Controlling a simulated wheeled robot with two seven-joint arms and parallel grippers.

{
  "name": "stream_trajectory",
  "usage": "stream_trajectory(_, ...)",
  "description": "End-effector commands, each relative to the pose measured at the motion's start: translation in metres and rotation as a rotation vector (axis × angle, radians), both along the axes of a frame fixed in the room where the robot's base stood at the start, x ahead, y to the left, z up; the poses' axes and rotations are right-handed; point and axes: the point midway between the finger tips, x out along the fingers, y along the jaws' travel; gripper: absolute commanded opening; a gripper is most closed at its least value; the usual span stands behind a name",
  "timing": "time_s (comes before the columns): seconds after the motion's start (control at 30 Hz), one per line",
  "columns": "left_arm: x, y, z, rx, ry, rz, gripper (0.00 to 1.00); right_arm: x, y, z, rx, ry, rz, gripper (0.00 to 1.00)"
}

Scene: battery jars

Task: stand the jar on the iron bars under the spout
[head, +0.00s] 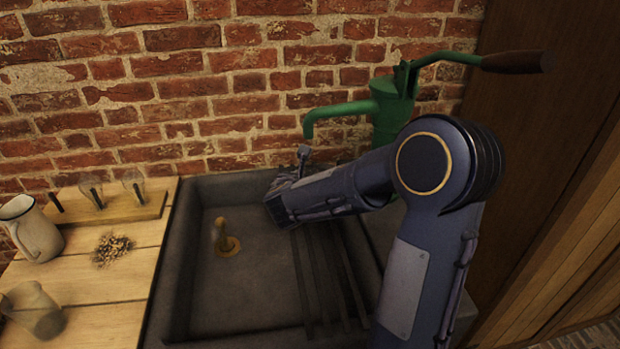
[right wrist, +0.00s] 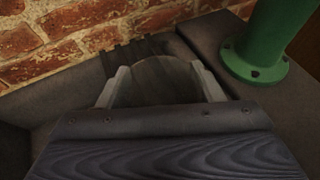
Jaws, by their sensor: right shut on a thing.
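My right gripper (right wrist: 159,84) is shut on a clear glass jar (right wrist: 155,72), with one pale finger on each side of it in the right wrist view. In the head view my right arm reaches over the sink, and its wrist hides the fingers and the jar. The dark iron bars (head: 331,278) cross the right part of the sink, partly covered by my arm. They also show beyond the jar in the right wrist view (right wrist: 135,52). The green spout (head: 309,124) hangs above the back of the sink. Whether the jar touches the bars is unclear. My left gripper is out of view.
The green pump (head: 388,105) stands at the right, its foot (right wrist: 254,62) close to the gripper. A brick wall is behind the sink (head: 188,250). A brass fitting (head: 224,240) stands in the sink. A jug (head: 32,232) and another glass jar (head: 32,312) are on the left counter.

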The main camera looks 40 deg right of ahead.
Motion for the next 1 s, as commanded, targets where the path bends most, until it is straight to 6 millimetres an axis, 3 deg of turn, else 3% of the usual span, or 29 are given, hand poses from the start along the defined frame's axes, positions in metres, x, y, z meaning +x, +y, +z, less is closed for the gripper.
stream_trajectory(0.07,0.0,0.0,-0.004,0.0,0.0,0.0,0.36,0.0,0.0,-0.004,-0.001,-0.001,0.0,0.34)
stream_trajectory(0.1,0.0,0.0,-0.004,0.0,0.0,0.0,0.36,0.0,0.0,-0.004,0.0,0.0,0.0,0.61)
stream_trajectory(0.27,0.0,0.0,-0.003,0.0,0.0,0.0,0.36,0.0,0.0,-0.003,0.0,0.0,0.0,0.82)
stream_trajectory(0.63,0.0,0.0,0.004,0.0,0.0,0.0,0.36,0.0,0.0,0.004,0.0,0.0,0.0,0.82)
stream_trajectory(1.0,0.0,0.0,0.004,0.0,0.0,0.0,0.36,-0.042,0.054,0.03,0.001,-0.003,0.005,0.82)
